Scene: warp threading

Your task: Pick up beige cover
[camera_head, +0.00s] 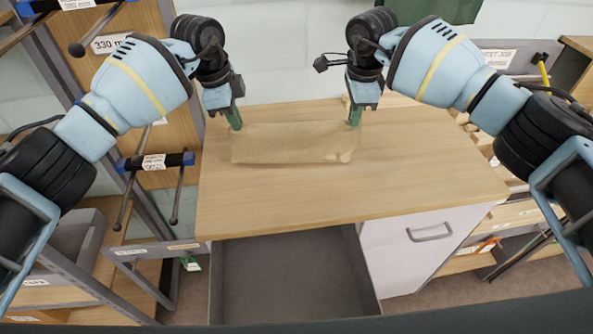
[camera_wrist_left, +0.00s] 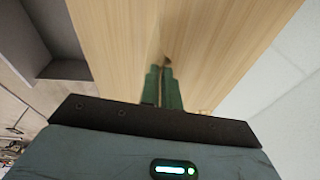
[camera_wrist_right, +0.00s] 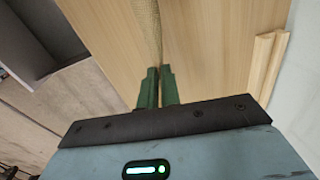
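The beige cover (camera_head: 290,144) is a wide, short piece of tan cloth-like material near the back of the wooden table. My left gripper (camera_head: 236,125) is at its upper left corner, and my right gripper (camera_head: 355,119) is at its upper right corner. In the left wrist view my left fingers (camera_wrist_left: 162,88) are nearly together, with a thin edge between them. In the right wrist view my right fingers (camera_wrist_right: 159,88) pinch the cover (camera_wrist_right: 147,30), which shows as a narrow woven strip. Whether its lower edge touches the table is unclear.
The wooden table top (camera_head: 330,195) is bare in front of the cover. Below it are an open grey drawer (camera_head: 290,270) and a white cabinet front with a handle (camera_head: 430,233). Racks with rods (camera_head: 155,162) stand at the left; shelves stand at the right.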

